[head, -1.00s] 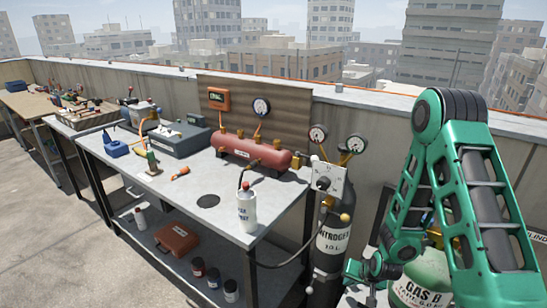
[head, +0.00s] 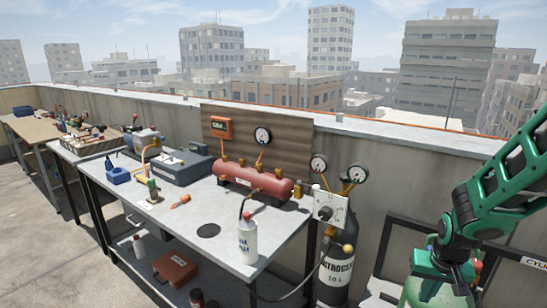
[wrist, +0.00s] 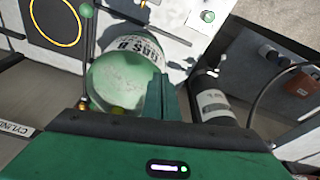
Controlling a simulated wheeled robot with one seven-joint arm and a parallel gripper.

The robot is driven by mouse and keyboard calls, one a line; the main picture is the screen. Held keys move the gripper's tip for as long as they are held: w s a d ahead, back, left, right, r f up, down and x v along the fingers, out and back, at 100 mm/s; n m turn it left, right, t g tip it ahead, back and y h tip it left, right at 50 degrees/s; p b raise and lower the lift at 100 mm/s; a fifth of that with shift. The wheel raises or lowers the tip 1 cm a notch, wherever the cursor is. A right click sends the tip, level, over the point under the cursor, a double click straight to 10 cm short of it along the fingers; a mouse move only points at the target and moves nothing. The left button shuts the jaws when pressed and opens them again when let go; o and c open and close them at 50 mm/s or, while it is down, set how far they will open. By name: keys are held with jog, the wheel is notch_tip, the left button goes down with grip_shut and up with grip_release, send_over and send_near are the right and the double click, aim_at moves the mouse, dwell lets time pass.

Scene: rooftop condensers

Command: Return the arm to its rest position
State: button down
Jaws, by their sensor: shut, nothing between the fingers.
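My green arm enters the head view from the right edge and bends down over the green-and-white gas cylinder (head: 425,290). In the wrist view my gripper (wrist: 160,98) shows as a green body with its fingers together and nothing between them. The same cylinder, lettered "GAS B", shows in the wrist view (wrist: 120,65) just beyond the fingers. I cannot tell whether the fingers touch it. In the head view the fingertips are hard to make out against the cylinder and the wrist.
A grey workbench (head: 190,238) holds a red manifold tank (head: 253,182), a white bottle (head: 247,242) and tools. A black nitrogen cylinder (head: 335,272) with gauges stands at its right end. A black frame (head: 400,228) stands against the parapet wall behind my arm.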

jog(key=s+r+m+g, duration=0.1)
jog(key=s+r, duration=0.6)
jog(key=s, duration=0.4)
jog(key=s+r+m+g+y, duration=0.1)
jog(key=s+r, duration=0.6)
jog(key=s, duration=0.4)
jog(key=shift+d, duration=0.45)
